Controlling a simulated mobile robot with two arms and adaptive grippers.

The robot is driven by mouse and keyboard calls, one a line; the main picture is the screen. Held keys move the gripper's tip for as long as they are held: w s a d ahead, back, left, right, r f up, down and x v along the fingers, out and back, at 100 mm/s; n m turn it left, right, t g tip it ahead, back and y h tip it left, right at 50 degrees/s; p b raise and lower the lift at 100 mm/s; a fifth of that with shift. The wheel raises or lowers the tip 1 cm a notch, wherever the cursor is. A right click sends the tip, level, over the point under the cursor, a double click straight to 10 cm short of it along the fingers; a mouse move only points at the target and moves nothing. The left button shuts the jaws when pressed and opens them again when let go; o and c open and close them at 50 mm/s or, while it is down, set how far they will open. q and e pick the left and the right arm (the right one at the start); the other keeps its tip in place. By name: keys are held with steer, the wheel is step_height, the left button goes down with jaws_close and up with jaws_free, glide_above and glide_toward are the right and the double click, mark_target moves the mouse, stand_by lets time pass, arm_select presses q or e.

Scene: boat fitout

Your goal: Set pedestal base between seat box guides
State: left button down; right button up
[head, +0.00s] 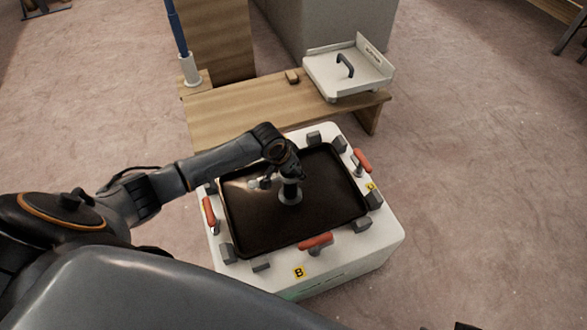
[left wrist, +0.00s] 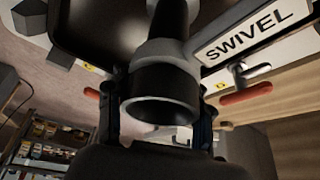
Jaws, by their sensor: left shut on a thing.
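The pedestal base (head: 325,212) is a dark rectangular plate with rounded corners, over the top of the white seat box (head: 375,240). A post (left wrist: 160,55) with a grey collar rises from its middle. Grey guide blocks (head: 361,225) stand around the plate on the box rim. In the head view the plate lies inside their ring; I cannot tell whether it rests on the box. My left gripper (head: 289,177) is shut on the post from above; its fingers (left wrist: 158,115) flank the post in the left wrist view.
Red-handled clamps (head: 316,242) sit on the box rim. A SWIVEL label (left wrist: 257,32) and a small lever (left wrist: 250,72) are beside the post. Behind the box is a wooden bench (head: 245,108) with a white tray-like part (head: 335,85) and a blue post (head: 178,30).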

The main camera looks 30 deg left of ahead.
arm_select(q)
steer(key=shift+w+r, duration=0.15)
steer(key=shift+r, duration=0.05)
steer(key=shift+c, duration=2.4)
jaws_free()
steer(key=shift+f, duration=0.1)
steer(key=v, duration=1.2)
